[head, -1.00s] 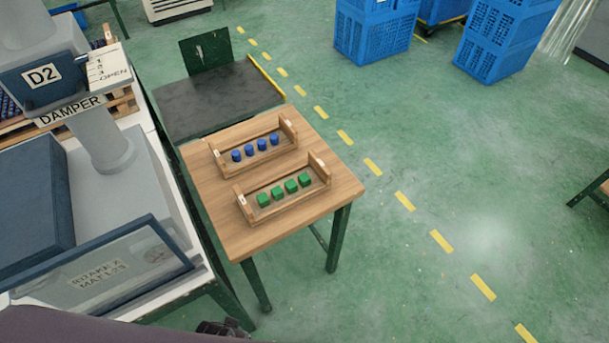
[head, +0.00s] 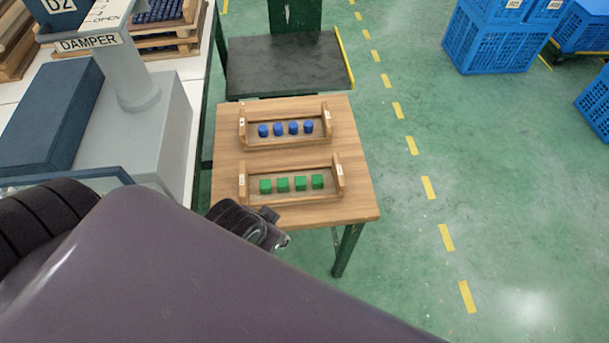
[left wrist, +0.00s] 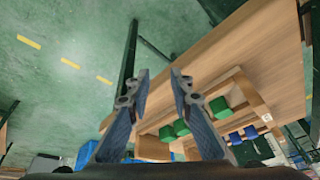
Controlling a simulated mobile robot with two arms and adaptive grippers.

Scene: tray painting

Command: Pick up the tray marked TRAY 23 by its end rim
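Two wooden trays lie on a small wooden table (head: 360,195). The near tray (head: 338,178) holds a row of green cubes; the far tray (head: 242,127) holds a row of blue cylinders. Both have raised end walls with small white labels, too small to read, so I cannot tell which is TRAY 23. My left gripper (head: 277,238) is by the table's near edge, in front of the near tray, partly hidden by my arm. In the left wrist view the left gripper (left wrist: 160,76) is open and empty, with the near tray (left wrist: 245,90) beyond it. My right gripper is not seen.
A grey bench with a DAMPER-labelled machine (head: 140,90) stands left of the table. A dark flat platform (head: 285,68) is behind it. Blue crates (head: 490,45) stand at the back right. The green floor to the right is clear.

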